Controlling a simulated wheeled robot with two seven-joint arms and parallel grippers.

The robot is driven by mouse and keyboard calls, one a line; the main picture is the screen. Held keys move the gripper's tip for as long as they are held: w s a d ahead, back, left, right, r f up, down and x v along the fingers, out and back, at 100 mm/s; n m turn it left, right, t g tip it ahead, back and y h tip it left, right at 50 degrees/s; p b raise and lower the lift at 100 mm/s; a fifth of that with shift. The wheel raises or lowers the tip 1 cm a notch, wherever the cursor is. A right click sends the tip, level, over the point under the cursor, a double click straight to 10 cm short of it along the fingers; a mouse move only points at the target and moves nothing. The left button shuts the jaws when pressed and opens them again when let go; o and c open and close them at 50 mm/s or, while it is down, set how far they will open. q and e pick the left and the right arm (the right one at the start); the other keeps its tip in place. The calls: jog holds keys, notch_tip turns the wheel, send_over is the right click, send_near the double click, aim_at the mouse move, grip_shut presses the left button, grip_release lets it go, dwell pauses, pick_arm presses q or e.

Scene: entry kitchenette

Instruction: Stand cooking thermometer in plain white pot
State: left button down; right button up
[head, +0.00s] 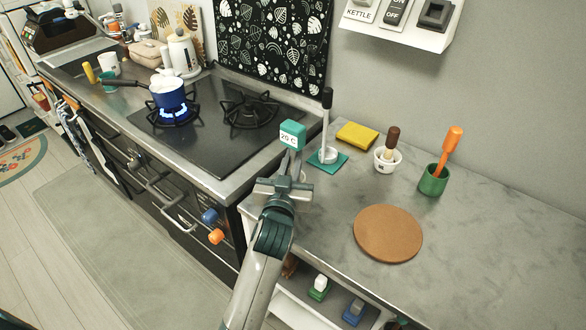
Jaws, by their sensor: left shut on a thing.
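My left gripper (285,187) is shut on the cooking thermometer (292,134), above the front left corner of the grey counter. The thermometer's teal head with a small white display points up; its lower part is hidden by the gripper. A pale rounded edge (308,174) shows just behind the gripper; I cannot tell whether it is a pot. A small white pot (386,165) with a dark mark on its side stands further right and holds a brown-handled tool (392,140). My right gripper is not in view.
A black-handled tool (326,115) stands upright on a teal mat (338,164). A yellow block (358,135), a green pot (432,182) with an orange-handled tool and a round brown mat (388,233) share the counter. A blue pot (168,94) sits over a lit burner.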

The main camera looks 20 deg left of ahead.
pick_arm(q)
notch_tip(320, 180, down, 3)
jog(key=shift+f, duration=0.2)
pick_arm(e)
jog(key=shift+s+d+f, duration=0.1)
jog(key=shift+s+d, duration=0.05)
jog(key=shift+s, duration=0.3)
pick_arm(q)
jog(key=shift+f, duration=0.1)
jog(key=c, duration=1.8)
grip_release()
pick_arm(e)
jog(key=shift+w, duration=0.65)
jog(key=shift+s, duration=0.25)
